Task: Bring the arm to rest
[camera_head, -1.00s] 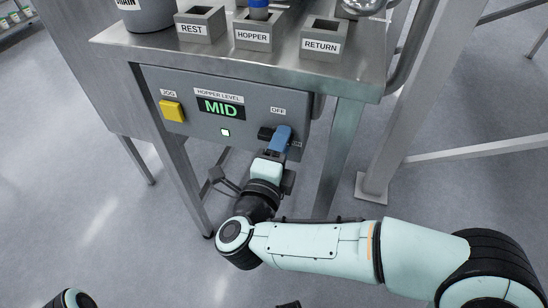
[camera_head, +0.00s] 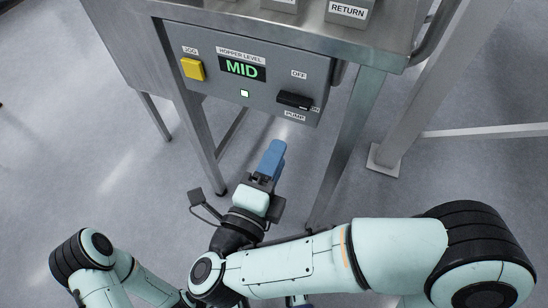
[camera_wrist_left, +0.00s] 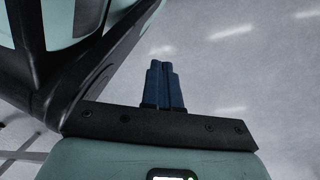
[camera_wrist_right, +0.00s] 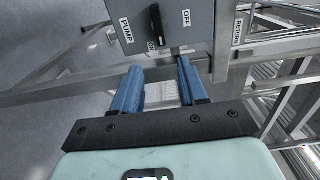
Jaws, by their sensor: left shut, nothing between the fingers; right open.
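My right gripper (camera_head: 272,160) is below and in front of the grey control panel (camera_head: 215,85), apart from it. In the right wrist view its two blue fingers (camera_wrist_right: 160,85) are spread with nothing between them.
The panel carries a yellow jog button (camera_head: 193,69) and a hopper level display (camera_head: 242,69) reading MID. A steel table edge (camera_head: 330,40) with a RETURN holder (camera_head: 349,12) is above. Steel legs (camera_head: 350,140) stand close to my right gripper. Open floor lies at left.

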